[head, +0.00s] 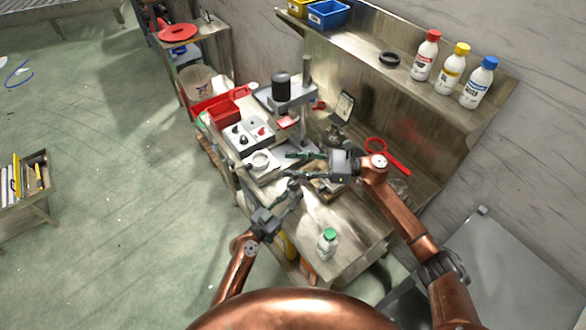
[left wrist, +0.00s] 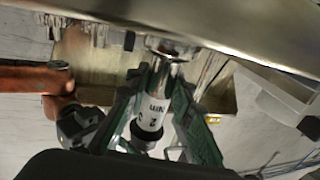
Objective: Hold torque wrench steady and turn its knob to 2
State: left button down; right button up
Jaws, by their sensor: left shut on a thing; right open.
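The torque wrench shows in the left wrist view as a white sleeve (left wrist: 151,112) printed with "Nm" and a "2", with a dark band at its lower end and a bright metal part at its top. The green fingers of my left gripper (left wrist: 160,95) stand on either side of it, shut on it. In the head view my left gripper (head: 294,187) is over the workbench's near left edge, and the wrench is too small to make out. My right gripper (head: 291,166) is open just beyond it, fingers pointing left. I cannot tell whether it touches the wrench.
Several bottles and bins sit on the shelf (head: 400,69) behind.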

pick_arm(q)
jog(key=c, duration=1.6)
grip_release()
